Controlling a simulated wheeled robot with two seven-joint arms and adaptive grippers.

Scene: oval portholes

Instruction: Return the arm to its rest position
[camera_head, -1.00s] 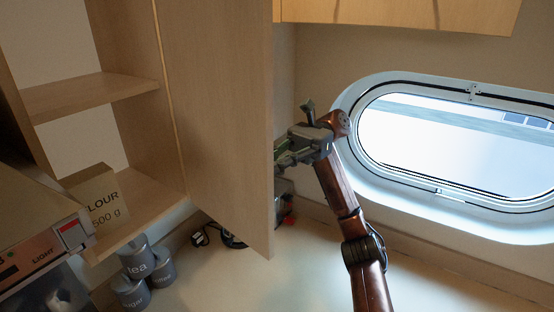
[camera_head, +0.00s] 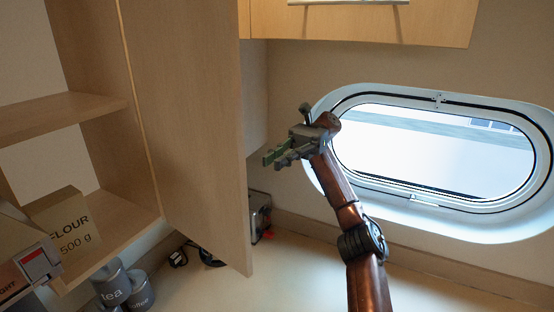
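My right arm (camera_head: 346,205) rises from the bottom of the head view, reddish brown with dark joints. My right gripper (camera_head: 272,158) is at its upper end, pointing left toward the open cabinet door (camera_head: 190,130). It is clear of the door's edge, with a small gap between. The two fingers show close together, one greenish; nothing is visible between them, and I cannot tell how far apart they are. My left gripper is not in view.
The open cabinet holds a flour box (camera_head: 62,228) on its lower shelf. Grey canisters (camera_head: 112,284) stand on the counter (camera_head: 260,285) below. A metal appliance (camera_head: 259,215) stands behind the door edge. An oval porthole (camera_head: 435,150) is on the right wall. An upper cabinet (camera_head: 370,22) hangs above.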

